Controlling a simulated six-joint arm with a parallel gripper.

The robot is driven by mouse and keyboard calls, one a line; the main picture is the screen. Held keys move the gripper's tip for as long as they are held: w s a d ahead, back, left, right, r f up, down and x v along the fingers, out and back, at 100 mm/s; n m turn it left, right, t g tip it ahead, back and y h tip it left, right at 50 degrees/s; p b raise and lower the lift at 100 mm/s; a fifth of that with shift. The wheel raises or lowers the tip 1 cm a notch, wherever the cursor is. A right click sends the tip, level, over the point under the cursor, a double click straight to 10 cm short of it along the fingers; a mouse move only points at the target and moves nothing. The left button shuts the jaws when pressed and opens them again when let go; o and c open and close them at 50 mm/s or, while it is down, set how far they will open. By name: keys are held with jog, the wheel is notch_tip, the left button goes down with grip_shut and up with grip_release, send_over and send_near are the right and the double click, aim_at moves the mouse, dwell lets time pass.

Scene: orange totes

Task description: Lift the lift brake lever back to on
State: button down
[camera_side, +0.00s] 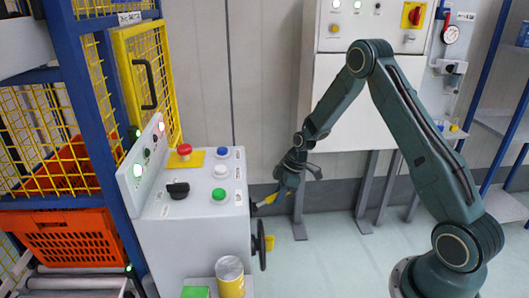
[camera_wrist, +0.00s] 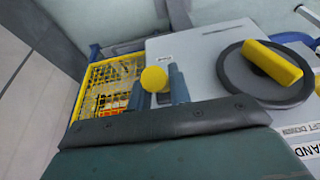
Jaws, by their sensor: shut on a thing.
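The lift brake lever (camera_side: 267,200) sticks out from the right side of the grey console, its yellow grip sloping slightly up and to the right in the side view. My gripper (camera_side: 276,192) is at its outer end, coming down from above right. In the wrist view the lever's yellow round end (camera_wrist: 154,79) sits between the two fingers of my gripper (camera_wrist: 159,88), which are shut on it. The dark palm edge hides the lower part of the fingers there. The lever's pivot is too small to make out.
A black handwheel (camera_side: 260,254) with a yellow handle (camera_wrist: 272,62) is on the same console side, below the lever. The console top (camera_side: 205,204) carries buttons and a black switch. An orange tote (camera_side: 70,238) sits behind blue posts at left.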

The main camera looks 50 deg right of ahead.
jog(key=shift+w+a+r, duration=0.5)
jog(key=shift+w+r, duration=0.05)
jog(key=shift+r, duration=0.25)
jog(key=c, duration=1.2)
grip_release()
jog(key=shift+c, duration=0.2)
jog(key=shift+s+d, duration=0.1)
jog(key=shift+s, duration=0.05)
jog(key=shift+v, duration=2.9)
